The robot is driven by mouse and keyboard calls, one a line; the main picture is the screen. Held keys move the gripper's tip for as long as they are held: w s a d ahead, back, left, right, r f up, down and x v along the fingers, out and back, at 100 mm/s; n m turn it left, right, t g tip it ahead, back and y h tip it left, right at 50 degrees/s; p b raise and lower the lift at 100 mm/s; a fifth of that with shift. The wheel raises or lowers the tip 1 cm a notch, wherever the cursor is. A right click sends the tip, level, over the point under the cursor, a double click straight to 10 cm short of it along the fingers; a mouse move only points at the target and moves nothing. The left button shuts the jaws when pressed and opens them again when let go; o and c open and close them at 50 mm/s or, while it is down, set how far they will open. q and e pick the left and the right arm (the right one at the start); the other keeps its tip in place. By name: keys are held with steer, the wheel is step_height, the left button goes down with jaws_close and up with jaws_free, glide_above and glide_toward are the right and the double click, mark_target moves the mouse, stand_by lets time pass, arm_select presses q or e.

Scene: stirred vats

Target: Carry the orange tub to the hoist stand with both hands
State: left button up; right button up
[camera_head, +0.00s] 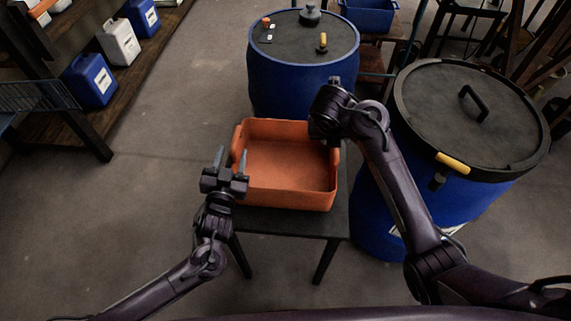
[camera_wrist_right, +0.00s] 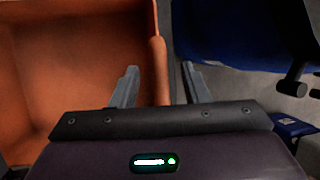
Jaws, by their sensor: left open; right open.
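The orange tub (camera_head: 287,193) is open, looks empty and sits on a small dark table (camera_head: 270,221) in front of me. My left gripper (camera_head: 230,158) is open at the tub's left side, one finger left of the side wall and one over the inside edge. My right gripper is at the tub's right side; its arm hides its fingers in the head view. In the right wrist view my right gripper (camera_wrist_right: 160,70) is open, with the tub's right edge (camera_wrist_right: 157,65) between its fingers. I cannot tell whether either gripper touches the tub. I cannot make out the hoist stand for certain.
A blue vat (camera_head: 290,85) with small items on its lid stands behind the table. Another lidded blue vat (camera_head: 375,215) stands close on the right. A shelf (camera_head: 125,75) with jugs is at the left. Floor (camera_head: 180,110) between shelf and table is clear.

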arm_select(q)
steer(key=shift+w+d, duration=0.15)
steer(key=shift+w, duration=0.7)
steer(key=shift+w+d, duration=0.15)
steer(key=shift+w, duration=0.7)
arm_select(e)
steer(key=shift+x, duration=1.75)
arm_select(q)
jaws_close()
arm_select(e)
jaws_close()
arm_select(q)
steer(key=shift+r, duration=0.1)
arm_select(e)
steer(key=shift+r, duration=0.1)
